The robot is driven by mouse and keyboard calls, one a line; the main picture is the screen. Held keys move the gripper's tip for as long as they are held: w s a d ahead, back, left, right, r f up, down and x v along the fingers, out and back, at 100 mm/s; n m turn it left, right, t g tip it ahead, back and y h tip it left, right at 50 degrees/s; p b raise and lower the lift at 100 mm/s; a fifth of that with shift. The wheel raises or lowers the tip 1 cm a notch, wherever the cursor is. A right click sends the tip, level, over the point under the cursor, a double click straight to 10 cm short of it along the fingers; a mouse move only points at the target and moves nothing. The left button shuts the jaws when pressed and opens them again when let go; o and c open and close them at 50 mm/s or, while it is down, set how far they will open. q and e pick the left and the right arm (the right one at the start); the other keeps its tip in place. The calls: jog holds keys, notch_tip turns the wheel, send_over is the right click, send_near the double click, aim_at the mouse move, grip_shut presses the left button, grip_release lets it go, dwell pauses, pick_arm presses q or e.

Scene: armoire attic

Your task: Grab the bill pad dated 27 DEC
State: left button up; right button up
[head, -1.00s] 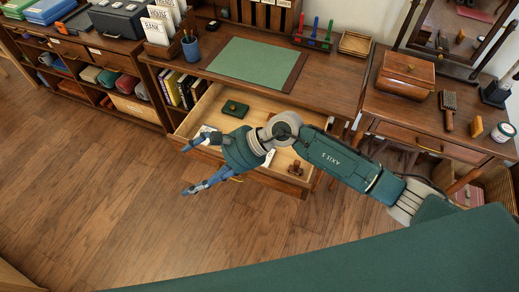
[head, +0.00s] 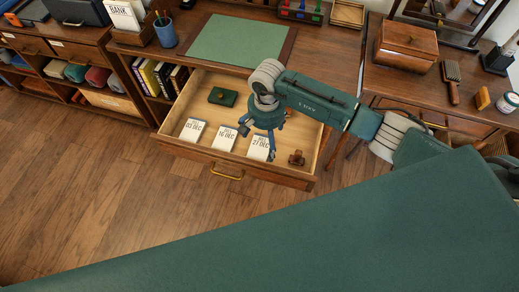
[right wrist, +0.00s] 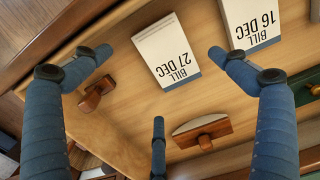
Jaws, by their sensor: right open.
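The bill pad reading 27 DEC (head: 258,148) lies flat in the open drawer (head: 195,155), rightmost in a row of white pads with blue edges. My right gripper (head: 262,131) is open and empty, pointing down just behind and above this pad. In the right wrist view its spread fingers (right wrist: 158,75) are around the pad's near side, apart from it. My left gripper is not in view.
The 16 DEC pad (head: 225,138) lies close to the left, then another pad (head: 193,132). A small wooden stamp (head: 296,158) sits to the right. A green box (head: 222,97) is farther back. A wooden blotter (right wrist: 202,132) lies below the gripper. The desk top overhangs the drawer's back.

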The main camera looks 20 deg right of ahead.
aim_at(264, 148)
jog(key=f, duration=0.1)
jog(key=f+b, duration=0.1)
jog(key=f, duration=0.1)
jog(key=shift+s+a+f, duration=0.1)
jog(key=shift+a+f, duration=0.05)
jog(key=shift+a, duration=0.1)
jog(key=shift+f+b, duration=0.4)
jog(key=shift+b, duration=0.05)
jog(key=shift+f, duration=0.15)
jog(key=shift+c, duration=0.8)
jog(key=c, duration=0.9)
jog(key=shift+c, duration=1.1)
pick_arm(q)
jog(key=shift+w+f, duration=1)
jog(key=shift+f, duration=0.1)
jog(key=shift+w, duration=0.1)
